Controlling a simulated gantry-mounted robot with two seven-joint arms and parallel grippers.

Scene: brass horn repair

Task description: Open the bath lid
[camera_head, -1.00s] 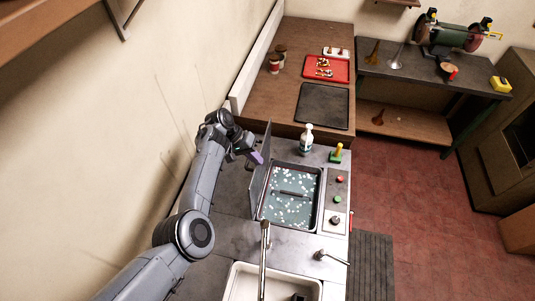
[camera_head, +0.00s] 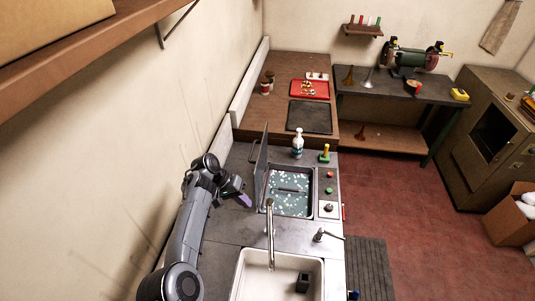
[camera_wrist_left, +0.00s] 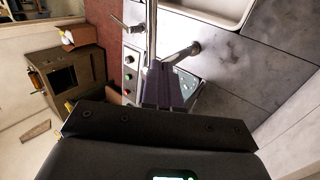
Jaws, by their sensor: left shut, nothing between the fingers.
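The bath (camera_head: 308,206) is a rectangular tank set in the grey counter, with pale bits floating in dark greenish liquid. Its lid (camera_head: 262,165) stands roughly upright along the bath's left side, so the bath is uncovered. My left gripper (camera_head: 246,201) is just left of the lid, apart from it as far as I can see, shut and empty. In the left wrist view my left gripper's purple fingers (camera_wrist_left: 163,86) are together, with part of the bath's control panel (camera_wrist_left: 131,70) beyond them. My right gripper is not in view.
A tap (camera_head: 270,222) rises between the bath and the white sink (camera_head: 240,285). A spray bottle (camera_head: 298,146) and a yellow-and-green tool (camera_head: 324,153) stand behind the bath. A red tray (camera_head: 310,95) and a dark mat (camera_head: 309,116) lie on the wooden bench.

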